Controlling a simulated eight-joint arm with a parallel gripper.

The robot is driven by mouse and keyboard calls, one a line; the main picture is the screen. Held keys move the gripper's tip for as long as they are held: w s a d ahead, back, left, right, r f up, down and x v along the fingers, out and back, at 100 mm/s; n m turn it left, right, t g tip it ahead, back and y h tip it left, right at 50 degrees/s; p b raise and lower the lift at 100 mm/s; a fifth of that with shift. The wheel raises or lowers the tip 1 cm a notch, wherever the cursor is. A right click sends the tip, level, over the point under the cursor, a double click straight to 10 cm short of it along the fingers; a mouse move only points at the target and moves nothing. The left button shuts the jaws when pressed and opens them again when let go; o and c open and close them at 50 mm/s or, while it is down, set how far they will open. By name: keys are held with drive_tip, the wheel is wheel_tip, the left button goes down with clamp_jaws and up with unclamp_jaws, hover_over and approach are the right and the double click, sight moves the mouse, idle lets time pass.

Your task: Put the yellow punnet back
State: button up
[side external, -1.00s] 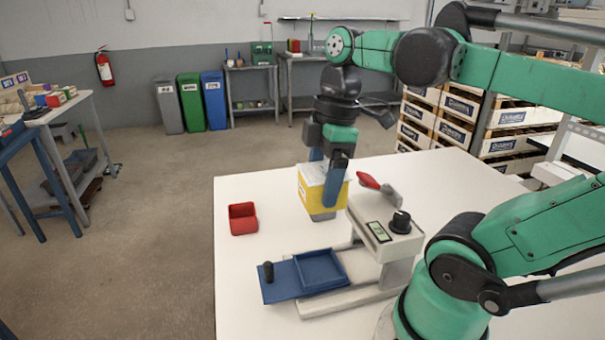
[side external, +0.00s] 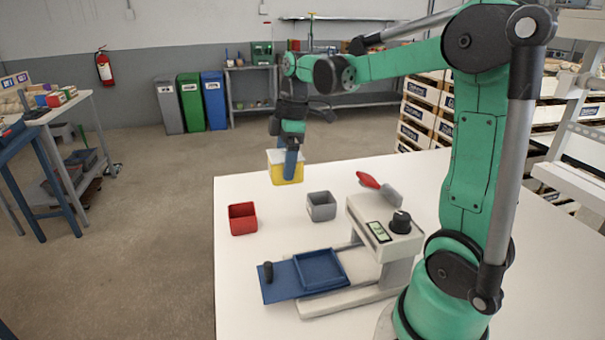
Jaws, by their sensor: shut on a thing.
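The yellow punnet (side external: 284,171), with a pale upper rim, is at the far left part of the white table. My gripper (side external: 289,163) is shut on it, with one blue finger showing across its near side. The other finger is mostly hidden. The punnet looks upright; I cannot tell whether its base touches the table.
A red punnet (side external: 242,219) and a grey punnet (side external: 321,207) stand on the white table (side external: 240,270) nearer the camera. A machine with a blue tray (side external: 322,270) and a dial box (side external: 384,229) stands in front. A red-handled tool (side external: 378,186) lies at right.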

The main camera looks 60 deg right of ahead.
drive_tip(key=shift+w+d+f, duration=0.35)
drive_tip(key=shift+d+f, duration=0.2)
drive_tip(key=shift+f, duration=1.5)
drive_tip(key=shift+w+d+f, duration=0.4)
drive_tip(key=shift+d+f, duration=0.15)
drive_tip(key=shift+f, duration=1.5)
drive_tip(key=shift+w+d+f, duration=0.35)
drive_tip(key=shift+d+f, duration=0.2)
drive_tip(key=shift+f, duration=1.5)
drive_tip(key=shift+f, duration=0.75)
drive_tip(key=o, duration=1.3)
drive_tip(key=shift+c, duration=0.2)
wheel_tip(320, 180, up, 8)
